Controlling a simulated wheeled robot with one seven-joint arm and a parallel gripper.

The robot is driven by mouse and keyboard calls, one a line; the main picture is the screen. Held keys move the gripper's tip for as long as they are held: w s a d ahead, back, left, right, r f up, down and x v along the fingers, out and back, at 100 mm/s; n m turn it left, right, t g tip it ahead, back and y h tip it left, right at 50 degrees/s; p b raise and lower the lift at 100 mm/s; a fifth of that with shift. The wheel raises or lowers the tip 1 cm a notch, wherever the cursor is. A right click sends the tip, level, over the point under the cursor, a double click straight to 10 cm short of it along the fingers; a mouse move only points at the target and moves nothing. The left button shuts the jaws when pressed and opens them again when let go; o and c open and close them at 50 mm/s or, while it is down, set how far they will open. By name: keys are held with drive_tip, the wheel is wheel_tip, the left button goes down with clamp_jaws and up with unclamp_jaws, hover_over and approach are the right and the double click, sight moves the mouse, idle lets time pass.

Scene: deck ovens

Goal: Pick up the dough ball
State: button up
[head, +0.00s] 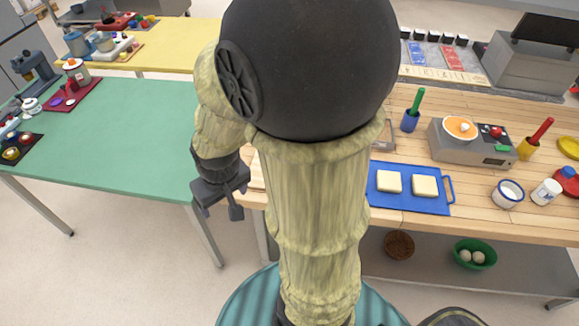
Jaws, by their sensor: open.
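Two pale round balls, which look like dough balls (472,257), sit in a green bowl (489,249) on the grey lower shelf under the wooden counter, at the lower right. My gripper (221,209) hangs at the left end of the counter, in front of the green table's right side. It points down, its fingers are apart, and nothing shows between them. It is far to the left of the bowl, with my arm between them in the picture.
Above the bowl is the wooden counter (480,222). On it are a blue tray (407,202) with two pale square slabs, a scale (465,150) and a white cup (507,193). A brown round bowl (398,245) is on the shelf (430,279). My arm hides the middle.

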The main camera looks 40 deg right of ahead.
drive_tip(key=w+d+r+m+p, duration=0.1)
drive_tip(key=d+r+p, duration=0.1)
drive_tip(key=d, duration=1)
drive_tip(key=w+d+r+m+p, duration=0.1)
drive_tip(key=w+d+r+p, duration=0.1)
drive_tip(key=d, duration=1)
drive_tip(key=shift+w+r+g+p, duration=0.25)
drive_tip(key=shift+g+p, duration=0.15)
drive_tip(key=shift+p, duration=0.15)
drive_tip(key=f, duration=0.4)
drive_tip(key=w+f, duration=0.1)
drive_tip(key=f, duration=0.7)
drive_tip(key=shift+w+d, duration=0.15)
drive_tip(key=shift+w, duration=0.25)
drive_tip(key=shift+w+d+f+p, duration=0.1)
drive_tip(key=shift+w+f+p, duration=0.1)
drive_tip(key=shift+f, duration=0.65)
drive_tip(key=shift+w+a+f+p, duration=0.1)
drive_tip(key=shift+w+f+p, duration=0.1)
drive_tip(key=shift+f, duration=0.7)
drive_tip(key=shift+w+d+f+p, duration=0.1)
drive_tip(key=shift+w+f+p, duration=0.1)
drive_tip(key=shift+f, duration=0.65)
